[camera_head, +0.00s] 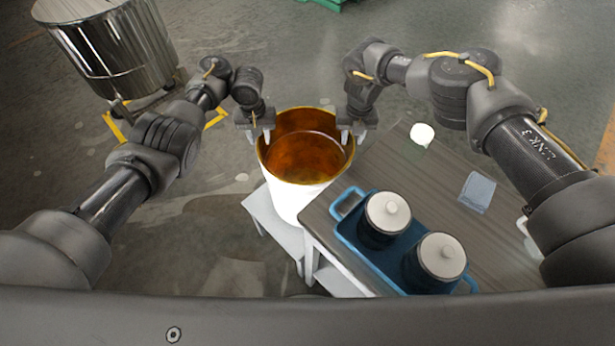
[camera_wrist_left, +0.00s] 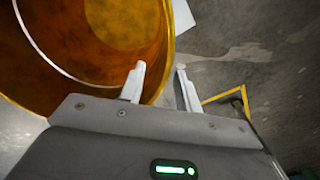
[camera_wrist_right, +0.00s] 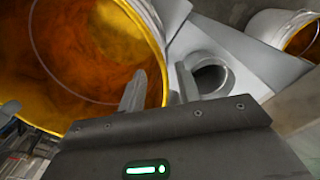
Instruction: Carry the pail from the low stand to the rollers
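The pail (camera_head: 290,199), white outside with an amber-brown inside and a yellow rim, stands upright on the low white stand (camera_head: 262,211). My left gripper (camera_head: 258,132) is at its left rim and my right gripper (camera_head: 352,134) at its right rim. In the left wrist view, the fingers (camera_wrist_left: 160,88) are apart, one over the pail's inside and one outside the rim. In the right wrist view, the fingers (camera_wrist_right: 160,88) are also apart on either side of the rim. I cannot make out any rollers for certain.
A wooden table (camera_head: 405,165) beside the pail bears a blue tray (camera_head: 352,238) with two white-lidded dark pots, a blue cloth (camera_head: 477,192) and a white round thing (camera_head: 422,134). A shiny metal drum (camera_head: 110,50) stands at the upper left near yellow floor marking. Floor left is open.

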